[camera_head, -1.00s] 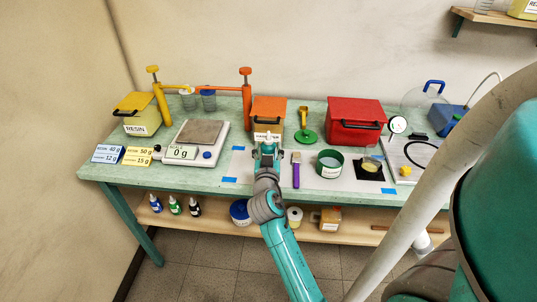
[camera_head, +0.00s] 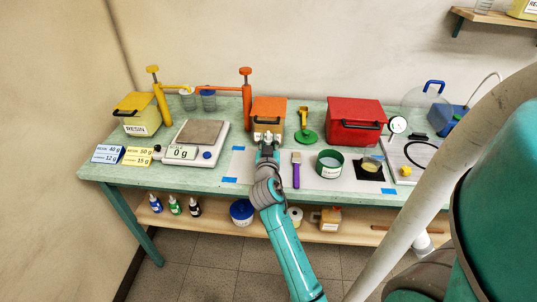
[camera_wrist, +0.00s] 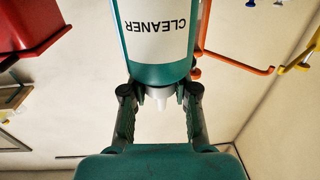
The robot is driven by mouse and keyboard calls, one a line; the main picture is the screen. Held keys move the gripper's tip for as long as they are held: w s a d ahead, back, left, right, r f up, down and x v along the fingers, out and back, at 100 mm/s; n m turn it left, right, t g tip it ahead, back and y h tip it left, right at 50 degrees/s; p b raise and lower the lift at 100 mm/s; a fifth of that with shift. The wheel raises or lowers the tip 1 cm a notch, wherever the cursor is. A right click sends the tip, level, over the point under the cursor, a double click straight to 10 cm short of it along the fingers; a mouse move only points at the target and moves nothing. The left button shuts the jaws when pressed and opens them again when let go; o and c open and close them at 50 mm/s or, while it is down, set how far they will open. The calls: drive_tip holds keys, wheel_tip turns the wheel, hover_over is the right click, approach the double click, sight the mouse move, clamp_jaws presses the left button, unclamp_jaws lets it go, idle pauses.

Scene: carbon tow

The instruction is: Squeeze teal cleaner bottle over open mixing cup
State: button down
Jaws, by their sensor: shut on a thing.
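The teal cleaner bottle (camera_wrist: 160,74) with a white CLEANER label fills the upper middle of the wrist view. Its label reads upside down there, and its pale nozzle (camera_wrist: 157,97) points toward my palm. My gripper (camera_wrist: 159,95) is shut on the bottle, one finger on each side near the nozzle end. In the head view my gripper (camera_head: 268,138) is in front of the orange hardener box; the bottle cannot be made out there. A clear cup with yellowish contents (camera_head: 371,164) stands on a black square to the right. I cannot tell whether it is the mixing cup.
A green tub (camera_head: 329,163), a purple-handled brush (camera_head: 296,170) and a red box (camera_head: 356,122) are to the right. A scale (camera_head: 195,143) reading 0 g and a resin box (camera_head: 140,115) are left. Two cups (camera_head: 208,100) stand behind the scale. The bench's front strip is mostly clear.

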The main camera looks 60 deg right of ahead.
drive_tip(key=shift+r, duration=0.1)
wheel_tip(320, 180, up, 28)
idle(0.6)
drive_tip(key=c, duration=1.5)
unclamp_jaws()
clamp_jaws()
